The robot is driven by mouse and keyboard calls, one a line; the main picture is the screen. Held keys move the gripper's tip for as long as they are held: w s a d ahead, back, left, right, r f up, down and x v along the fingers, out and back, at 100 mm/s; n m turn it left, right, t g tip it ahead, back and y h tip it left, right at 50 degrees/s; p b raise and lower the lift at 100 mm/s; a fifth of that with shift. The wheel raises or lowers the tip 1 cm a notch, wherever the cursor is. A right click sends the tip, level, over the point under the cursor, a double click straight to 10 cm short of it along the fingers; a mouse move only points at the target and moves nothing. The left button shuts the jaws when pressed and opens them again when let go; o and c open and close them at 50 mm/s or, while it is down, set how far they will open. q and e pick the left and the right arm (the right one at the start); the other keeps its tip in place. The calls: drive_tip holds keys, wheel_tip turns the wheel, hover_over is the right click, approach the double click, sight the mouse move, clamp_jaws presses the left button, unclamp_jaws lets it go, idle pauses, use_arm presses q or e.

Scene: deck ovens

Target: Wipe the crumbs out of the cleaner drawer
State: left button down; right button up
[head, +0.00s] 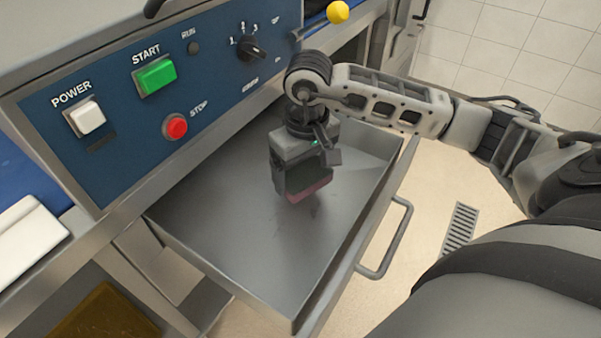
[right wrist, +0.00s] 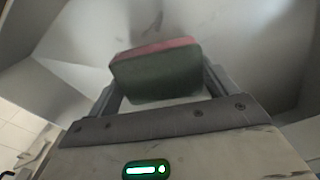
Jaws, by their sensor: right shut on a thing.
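The cleaner drawer (head: 215,245) is pulled out below the control panel, a grey metal tray with a bar handle (head: 385,243) at its front. My right gripper (head: 302,185) is over the drawer, pointing down. It is shut on a sponge with a dark green body and a pink face (right wrist: 157,70). The pink face is at the drawer floor or just above it; I cannot tell if it touches. A few dark marks, perhaps crumbs, show on the floor near the sponge in the right wrist view. My left gripper is not in view.
The control panel (head: 110,115) with a white power switch, green start button, red stop button and dial stands behind the drawer. The drawer's side walls and front edge rise around the sponge. A floor grate (head: 460,229) lies right of the handle.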

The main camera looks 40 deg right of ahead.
wheel_tip(320, 180, up, 2)
drive_tip(key=shift+p, duration=0.4)
drive_tip(key=shift+r+p, duration=0.35)
drive_tip(key=shift+r, duration=0.45)
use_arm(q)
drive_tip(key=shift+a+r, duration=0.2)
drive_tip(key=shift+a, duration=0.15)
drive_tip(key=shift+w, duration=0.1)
